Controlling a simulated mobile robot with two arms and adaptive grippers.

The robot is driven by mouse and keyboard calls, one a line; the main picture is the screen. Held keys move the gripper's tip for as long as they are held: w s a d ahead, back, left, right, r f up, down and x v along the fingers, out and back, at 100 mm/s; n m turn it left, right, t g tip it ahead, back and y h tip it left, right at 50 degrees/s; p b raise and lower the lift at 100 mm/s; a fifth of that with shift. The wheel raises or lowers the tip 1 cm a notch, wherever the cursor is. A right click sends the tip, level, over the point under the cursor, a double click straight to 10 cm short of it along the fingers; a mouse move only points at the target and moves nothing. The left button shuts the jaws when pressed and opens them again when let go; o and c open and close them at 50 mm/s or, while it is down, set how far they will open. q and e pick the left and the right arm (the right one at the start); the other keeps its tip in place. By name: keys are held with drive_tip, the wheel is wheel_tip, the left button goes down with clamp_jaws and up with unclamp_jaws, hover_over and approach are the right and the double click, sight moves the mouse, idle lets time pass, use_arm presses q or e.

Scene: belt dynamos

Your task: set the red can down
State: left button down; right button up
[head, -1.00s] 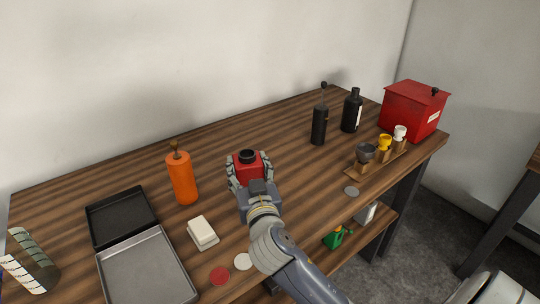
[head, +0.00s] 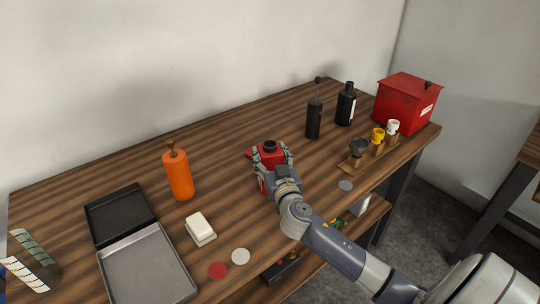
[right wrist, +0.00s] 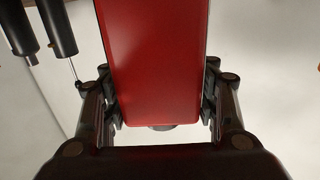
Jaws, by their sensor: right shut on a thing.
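The red can (head: 268,157) has a black cap and stands about upright over the middle of the wooden table (head: 226,165). My right gripper (head: 274,166) is shut on it, with a finger on either side. In the right wrist view the can's flat red face (right wrist: 153,62) fills the middle between the two fingers (right wrist: 160,100). The gripper hides much of the can's lower part in the head view, and I cannot tell whether its base touches the table. My left gripper is not in view.
An orange bottle (head: 178,176), a white block (head: 200,228) and an open metal tray (head: 147,268) are left of the can. Black bottles (head: 313,121), a rack with small cups (head: 378,136) and a red box (head: 405,102) are right. Bare table lies behind the can.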

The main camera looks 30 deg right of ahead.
drive_tip(key=shift+r, duration=0.15)
drive_tip(key=o, duration=1.4)
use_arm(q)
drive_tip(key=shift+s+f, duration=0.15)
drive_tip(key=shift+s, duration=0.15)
